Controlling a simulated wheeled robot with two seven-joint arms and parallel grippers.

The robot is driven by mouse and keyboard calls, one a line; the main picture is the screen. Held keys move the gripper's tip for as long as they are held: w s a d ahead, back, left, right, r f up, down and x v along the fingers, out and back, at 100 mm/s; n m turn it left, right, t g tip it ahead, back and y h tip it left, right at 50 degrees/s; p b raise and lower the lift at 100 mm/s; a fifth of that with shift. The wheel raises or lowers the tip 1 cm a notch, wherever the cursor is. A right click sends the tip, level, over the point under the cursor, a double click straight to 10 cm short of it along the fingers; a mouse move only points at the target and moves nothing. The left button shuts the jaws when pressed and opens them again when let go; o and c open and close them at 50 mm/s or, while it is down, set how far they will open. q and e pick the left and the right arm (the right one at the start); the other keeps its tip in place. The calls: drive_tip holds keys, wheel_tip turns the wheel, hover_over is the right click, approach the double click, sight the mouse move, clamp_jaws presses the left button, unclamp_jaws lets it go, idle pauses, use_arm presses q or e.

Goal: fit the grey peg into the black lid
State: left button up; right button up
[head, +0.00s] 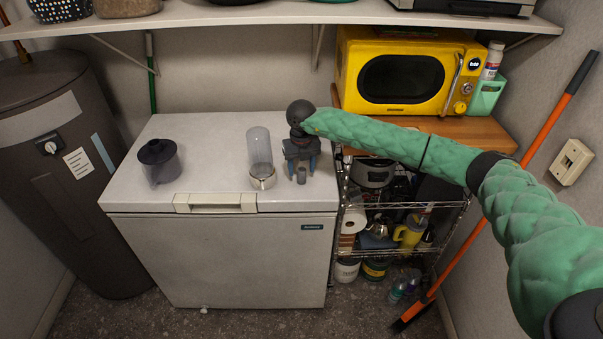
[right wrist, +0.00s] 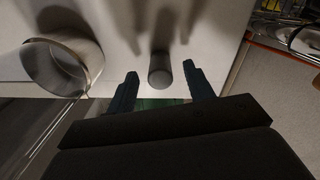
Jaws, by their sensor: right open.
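The grey peg (head: 301,177) is a small upright cylinder on the white chest's top, near its right end. In the right wrist view the peg (right wrist: 160,66) shows between the two finger ends. My right gripper (head: 303,172) points down over the peg, open, one finger on each side; its fingers (right wrist: 160,73) look apart from the peg. The black lid (head: 157,151) sits on a dark, see-through cup at the left of the chest top. My left gripper is not in view.
A clear glass cylinder with a metal ring (head: 262,178) stands just left of my right gripper. A wire shelf rack (head: 385,205) and a yellow microwave (head: 408,78) are to the right. The chest top (head: 210,150) is clear between cup and glass.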

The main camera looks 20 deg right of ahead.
drive_tip(key=shift+s+f, duration=0.1)
drive_tip(key=shift+f, duration=0.15)
drive_tip(key=c, duration=1)
drive_tip(key=shift+r, duration=0.1)
